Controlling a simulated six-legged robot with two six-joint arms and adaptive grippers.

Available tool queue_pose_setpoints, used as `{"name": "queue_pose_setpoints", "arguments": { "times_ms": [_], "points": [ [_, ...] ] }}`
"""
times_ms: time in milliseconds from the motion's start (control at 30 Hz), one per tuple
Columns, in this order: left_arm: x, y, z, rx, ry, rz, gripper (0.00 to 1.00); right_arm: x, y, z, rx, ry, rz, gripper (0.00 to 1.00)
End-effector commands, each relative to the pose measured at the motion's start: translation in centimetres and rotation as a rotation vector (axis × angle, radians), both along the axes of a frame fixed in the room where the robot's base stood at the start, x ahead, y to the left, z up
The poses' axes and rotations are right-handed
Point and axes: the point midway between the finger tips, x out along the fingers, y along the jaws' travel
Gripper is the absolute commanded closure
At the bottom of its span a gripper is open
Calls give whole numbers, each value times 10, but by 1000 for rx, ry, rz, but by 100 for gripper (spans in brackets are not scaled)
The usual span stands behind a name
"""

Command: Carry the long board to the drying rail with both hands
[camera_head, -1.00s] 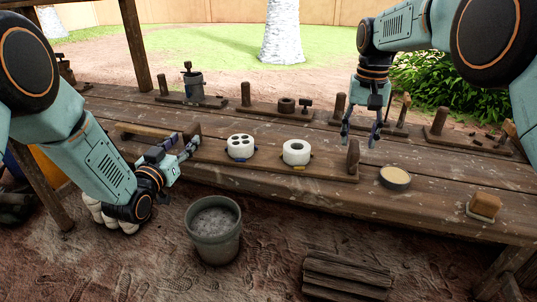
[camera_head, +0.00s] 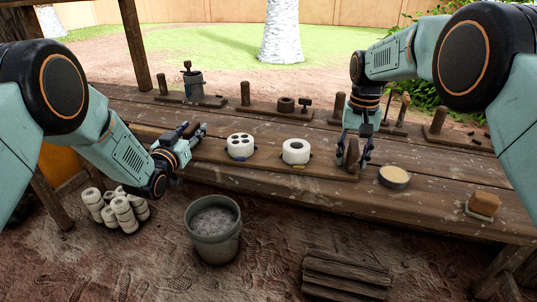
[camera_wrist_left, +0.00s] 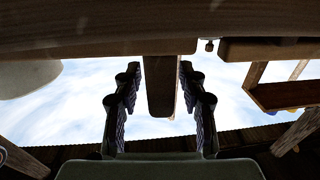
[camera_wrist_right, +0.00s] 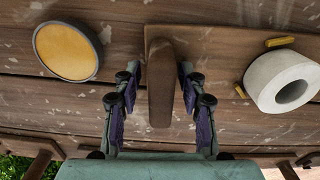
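The long board (camera_head: 325,167) lies on the bench with an upright wooden grip at each end. It bears a white block with holes (camera_head: 240,147) and a white ring (camera_head: 296,151). My left gripper (camera_head: 196,132) is at the left grip, which stands between its open fingers in the left wrist view (camera_wrist_left: 160,88). My right gripper (camera_head: 353,163) is at the right grip (camera_head: 352,151). That grip stands between the open fingers in the right wrist view (camera_wrist_right: 160,85), with gaps on both sides. I cannot tell which part is the drying rail.
Pegged planks (camera_head: 282,112) line the back of the bench. A round tin (camera_head: 394,177) stands right of the board, and a brown block (camera_head: 485,202) near the right end. A grey bucket (camera_head: 214,231), stacked white rolls (camera_head: 118,210) and dark planks (camera_head: 347,275) are on the ground in front.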

Motion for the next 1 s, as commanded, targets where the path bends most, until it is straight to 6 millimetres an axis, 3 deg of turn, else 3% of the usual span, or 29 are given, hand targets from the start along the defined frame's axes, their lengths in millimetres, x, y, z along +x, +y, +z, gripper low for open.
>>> {"name": "queue_pose_setpoints", "arguments": {
  "times_ms": [433, 1000],
  "points": [
    [0, 0, 0, 0, 0, 0, 100, 0, 0, 0, 0, 0, 0, 100],
    [1, 0, 3, 0, -6, -1, 100, 1, 0, 2, -1, -3, 0, 100]
  ]
}}
